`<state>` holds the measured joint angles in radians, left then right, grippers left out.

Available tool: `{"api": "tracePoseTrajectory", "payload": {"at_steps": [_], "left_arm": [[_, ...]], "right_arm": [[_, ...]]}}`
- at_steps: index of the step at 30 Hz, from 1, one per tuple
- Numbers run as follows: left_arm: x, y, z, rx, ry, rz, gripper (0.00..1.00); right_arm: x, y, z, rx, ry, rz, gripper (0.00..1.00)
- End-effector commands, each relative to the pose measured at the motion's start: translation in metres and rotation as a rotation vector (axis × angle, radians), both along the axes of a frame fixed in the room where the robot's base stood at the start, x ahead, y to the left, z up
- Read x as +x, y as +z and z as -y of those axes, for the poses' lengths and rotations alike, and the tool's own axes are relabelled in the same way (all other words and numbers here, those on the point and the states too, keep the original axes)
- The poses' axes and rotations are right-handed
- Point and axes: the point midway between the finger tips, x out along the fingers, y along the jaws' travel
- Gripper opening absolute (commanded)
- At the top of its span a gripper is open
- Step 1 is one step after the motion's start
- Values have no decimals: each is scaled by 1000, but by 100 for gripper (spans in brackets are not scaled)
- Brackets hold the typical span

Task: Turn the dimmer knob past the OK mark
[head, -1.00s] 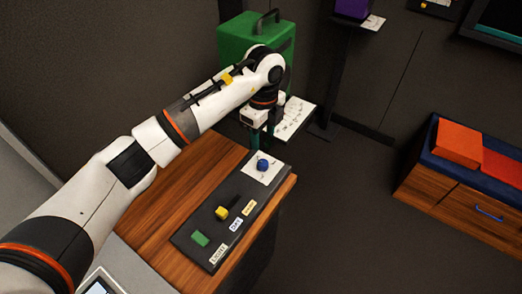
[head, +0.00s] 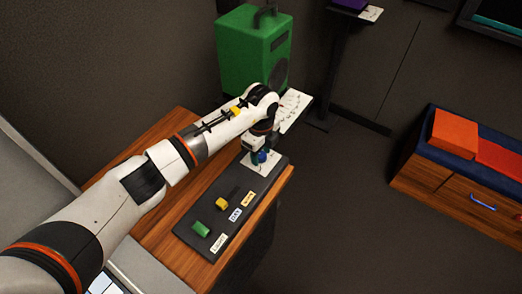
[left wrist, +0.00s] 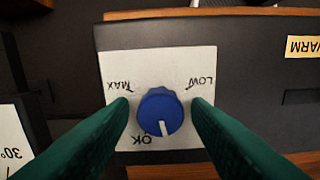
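The blue dimmer knob (left wrist: 160,112) sits on a white plate (left wrist: 185,62) marked LOW, MAX and OK. In the left wrist view its white pointer line points down, slightly right. The OK mark (left wrist: 141,140) is at the lower left of the knob, so the pointer lies between LOW and OK. My left gripper (left wrist: 160,104) is open, with one green finger on each side of the knob and small gaps showing. In the head view the knob (head: 262,157) is partly hidden by my left gripper (head: 259,153). My right gripper is not in view.
The dark panel (head: 190,240) also carries a yellow control (head: 222,203) and a green control (head: 201,229) with labels. It lies on a wooden top (head: 155,232). A green box (head: 245,55) stands behind. The floor to the right is open, up to a wooden drawer unit (head: 445,200).

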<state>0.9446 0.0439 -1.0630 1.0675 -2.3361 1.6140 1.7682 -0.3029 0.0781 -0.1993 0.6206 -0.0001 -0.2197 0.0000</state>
Motion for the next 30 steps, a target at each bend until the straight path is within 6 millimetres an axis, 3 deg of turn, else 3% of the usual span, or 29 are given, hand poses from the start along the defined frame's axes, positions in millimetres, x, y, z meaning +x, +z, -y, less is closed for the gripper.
{"api": "tracePoseTrajectory", "payload": {"at_steps": [1, 7, 17, 30], "left_arm": [[0, 0, 0, 0, 0, 0, 35], [0, 0, 0, 0, 0, 0, 5], [1, -1, 0, 1, -54, 2, 5], [1, -3, -1, 2, -394, 4, 5]], "right_arm": [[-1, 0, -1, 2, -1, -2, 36], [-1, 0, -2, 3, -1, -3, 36], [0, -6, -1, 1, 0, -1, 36], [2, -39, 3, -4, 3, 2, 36]]}}
